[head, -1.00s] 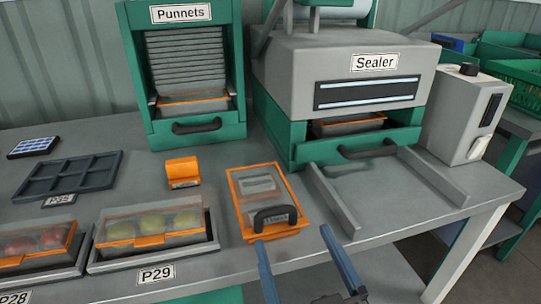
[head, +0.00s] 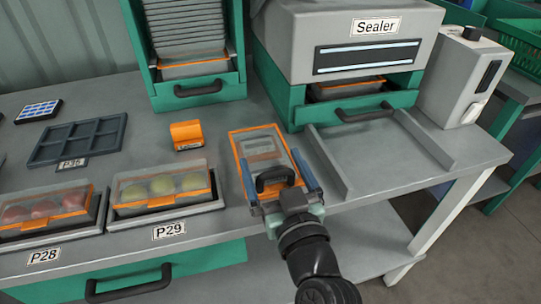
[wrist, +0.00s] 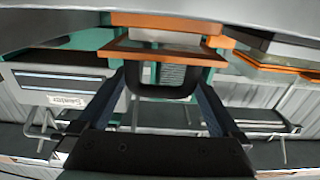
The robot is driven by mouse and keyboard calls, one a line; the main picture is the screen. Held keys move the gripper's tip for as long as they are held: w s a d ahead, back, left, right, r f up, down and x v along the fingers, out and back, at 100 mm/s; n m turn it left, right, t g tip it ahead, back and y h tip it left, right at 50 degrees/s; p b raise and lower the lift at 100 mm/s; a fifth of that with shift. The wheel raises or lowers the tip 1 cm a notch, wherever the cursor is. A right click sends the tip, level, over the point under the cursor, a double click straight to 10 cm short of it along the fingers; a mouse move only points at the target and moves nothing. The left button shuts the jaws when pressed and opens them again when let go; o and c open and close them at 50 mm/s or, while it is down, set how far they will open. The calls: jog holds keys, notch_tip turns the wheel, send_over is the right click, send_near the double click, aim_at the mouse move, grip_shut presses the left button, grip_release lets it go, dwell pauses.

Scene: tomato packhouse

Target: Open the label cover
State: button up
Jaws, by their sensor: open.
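My gripper (head: 270,162) is open, with one blue finger on each side of the handle. In the wrist view, the dark handle (wrist: 162,93) shows between the two fingers, with gaps on both sides. The orange frame (wrist: 165,55) lies beyond it. Contact between fingers and cover cannot be told.
The Sealer (head: 375,60) and its guide rails (head: 327,163) stand right of the cover. A small orange dispenser (head: 187,134) is to its left. A lidded punnet at P29 (head: 160,195) sits close on the left. The Punnets rack (head: 190,95) is behind.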

jog(key=shift+x, duration=0.8)
grip_shut()
